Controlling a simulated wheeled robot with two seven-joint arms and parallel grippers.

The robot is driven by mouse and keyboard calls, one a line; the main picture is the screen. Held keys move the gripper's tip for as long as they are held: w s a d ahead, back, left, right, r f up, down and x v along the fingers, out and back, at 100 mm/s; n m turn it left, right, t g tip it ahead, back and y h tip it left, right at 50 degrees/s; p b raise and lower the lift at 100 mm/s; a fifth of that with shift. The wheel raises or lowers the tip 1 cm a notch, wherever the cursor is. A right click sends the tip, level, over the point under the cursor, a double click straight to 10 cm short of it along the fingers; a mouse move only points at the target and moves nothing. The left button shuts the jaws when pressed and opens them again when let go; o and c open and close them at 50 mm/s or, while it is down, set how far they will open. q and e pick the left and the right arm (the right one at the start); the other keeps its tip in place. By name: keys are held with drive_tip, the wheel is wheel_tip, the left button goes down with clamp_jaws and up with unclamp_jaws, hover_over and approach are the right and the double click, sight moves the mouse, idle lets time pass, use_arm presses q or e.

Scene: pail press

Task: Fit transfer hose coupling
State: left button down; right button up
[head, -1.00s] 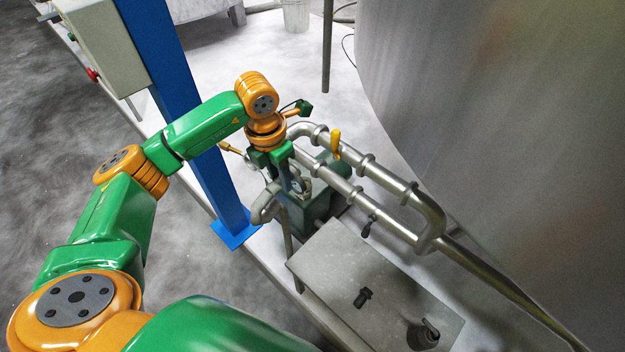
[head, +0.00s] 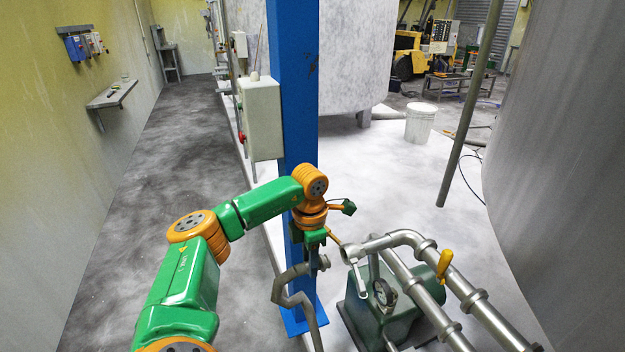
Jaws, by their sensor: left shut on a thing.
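My left gripper (head: 318,266) is shut on the upper end of a grey bent hose (head: 283,293), in front of the foot of the blue post. The hose bends down to the bottom of the picture. The held end is partly covered by the fingers. To the right stands a green pump (head: 405,318) with a round metal ring fitting (head: 385,293) on its near side. The held hose end is to the left of this ring and apart from it. My right gripper is not in view.
Metal pipes (head: 462,287) with a yellow handle (head: 444,264) run right from the pump. The blue post (head: 293,100) carries a grey box (head: 261,117). A large tank (head: 560,150) fills the right. A white bucket (head: 420,124) stands behind on open pale floor.

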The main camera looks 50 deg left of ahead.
sight(324, 257)
use_arm(q)
drive_tip(key=shift+r, duration=0.15)
drive_tip(key=shift+p, duration=0.35)
drive_tip(key=shift+w+d+r, duration=0.1)
drive_tip(key=shift+w+d, duration=0.15)
drive_tip(key=shift+w, duration=0.3)
drive_tip(key=shift+w+d+p, duration=0.2)
drive_tip(key=shift+w, duration=0.3)
drive_tip(key=shift+w+d+p, duration=0.15)
drive_tip(key=shift+w+p, duration=0.05)
drive_tip(key=shift+w, duration=0.3)
drive_tip(key=shift+p, duration=0.35)
drive_tip(key=shift+w+d, duration=0.3)
drive_tip(key=shift+w, duration=0.55)
drive_tip(key=shift+w, duration=0.15)
drive_tip(key=c, duration=0.5)
unclamp_jaws()
drive_tip(key=shift+d, duration=0.1)
